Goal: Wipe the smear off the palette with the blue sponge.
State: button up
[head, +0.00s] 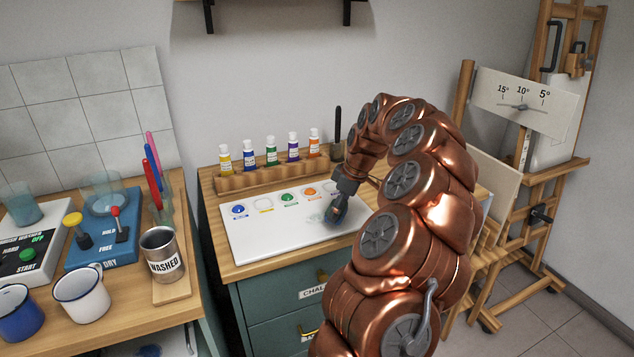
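The white palette (262,237) lies on the wooden top of a green drawer cabinet. Several paint spots run along its back edge, among them blue, yellow, green and orange. A faint greenish smear (315,218) shows on its right part, just left of my gripper. My gripper (334,216) points down at the palette, with its dark fingers low over the surface or touching it; I cannot tell which. The fingers look close together, but their opening and anything between them are too small to make out. I cannot make out the blue sponge; my arm hides the palette's right side.
A wooden rack of paint bottles (268,175) stands behind the palette. The left bench holds a WASHED metal cup (162,254), a white mug (82,294), a blue mug (16,312) and a blue device (104,240). An easel (545,150) stands right.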

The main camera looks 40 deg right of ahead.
jog(key=r, duration=0.2)
jog(key=shift+a+r, duration=0.2)
jog(key=shift+r, duration=0.15)
jog(key=shift+r+p, duration=0.55)
jog(key=shift+r, duration=1.2)
jog(key=shift+d, duration=0.1)
